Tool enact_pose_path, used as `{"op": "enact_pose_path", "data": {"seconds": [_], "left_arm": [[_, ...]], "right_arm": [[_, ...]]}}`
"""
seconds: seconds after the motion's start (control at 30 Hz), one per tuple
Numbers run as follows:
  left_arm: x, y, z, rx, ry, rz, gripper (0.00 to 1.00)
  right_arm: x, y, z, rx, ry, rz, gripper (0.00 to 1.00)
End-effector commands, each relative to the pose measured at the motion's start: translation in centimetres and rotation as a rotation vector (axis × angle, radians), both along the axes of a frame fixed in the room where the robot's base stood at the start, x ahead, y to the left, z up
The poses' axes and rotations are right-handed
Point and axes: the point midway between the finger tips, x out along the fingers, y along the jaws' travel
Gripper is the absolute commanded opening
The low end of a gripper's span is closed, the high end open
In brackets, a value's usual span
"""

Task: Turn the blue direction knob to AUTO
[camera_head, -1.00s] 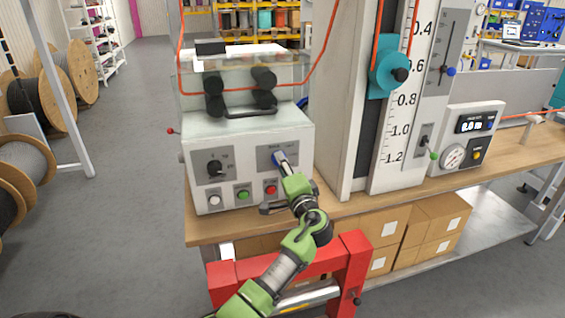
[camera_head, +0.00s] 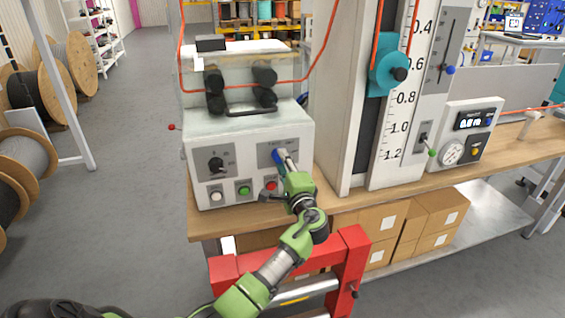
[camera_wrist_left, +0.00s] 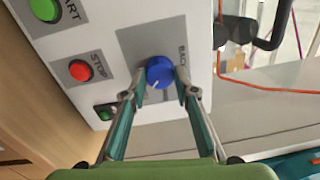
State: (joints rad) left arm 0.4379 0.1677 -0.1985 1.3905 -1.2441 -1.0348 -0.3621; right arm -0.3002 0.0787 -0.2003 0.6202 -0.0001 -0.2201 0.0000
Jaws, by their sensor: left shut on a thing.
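The blue direction knob (camera_head: 278,157) is on the grey plate at the right of the white control box's front. Lettering beside the knob is partly covered and too small to read surely; I cannot make out AUTO. My right gripper is not in view.
The control box (camera_head: 250,135) also has a black knob (camera_head: 216,164), a white button (camera_head: 216,197), a green button (camera_head: 244,190) and a red button (camera_head: 271,185). A tall white column (camera_head: 345,110) stands close to the right. A red frame (camera_head: 350,270) is below my arm.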

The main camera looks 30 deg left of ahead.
Motion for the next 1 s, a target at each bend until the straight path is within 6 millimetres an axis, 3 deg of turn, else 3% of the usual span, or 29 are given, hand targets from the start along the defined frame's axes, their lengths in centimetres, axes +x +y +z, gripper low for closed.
{"op": "enact_pose_path", "data": {"seconds": [0.17, 0.2, 0.23, 0.27, 0.67, 1.0], "left_arm": [[0.0, -0.1, -0.2, 0.0, 0.005, 0.0, 0.06], [0.0, -0.1, -0.3, 0.0, 0.005, 0.0, 0.35], [0.0, -0.1, -0.3, 0.0, 0.004, 0.0, 0.43], [0.0, -0.1, -0.2, 0.0, 0.004, 0.0, 0.44], [-0.3, -0.5, -0.1, -0.001, 0.001, -0.001, 0.44], [-4.4, -5.4, -0.5, -0.003, 0.003, -0.003, 0.44]], "right_arm": [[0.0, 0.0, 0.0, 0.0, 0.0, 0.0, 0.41], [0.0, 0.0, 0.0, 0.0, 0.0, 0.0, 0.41], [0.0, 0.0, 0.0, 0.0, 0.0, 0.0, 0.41], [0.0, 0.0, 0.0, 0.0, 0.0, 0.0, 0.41], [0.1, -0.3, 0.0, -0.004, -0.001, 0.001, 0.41], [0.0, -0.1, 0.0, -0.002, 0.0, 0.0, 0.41]]}}
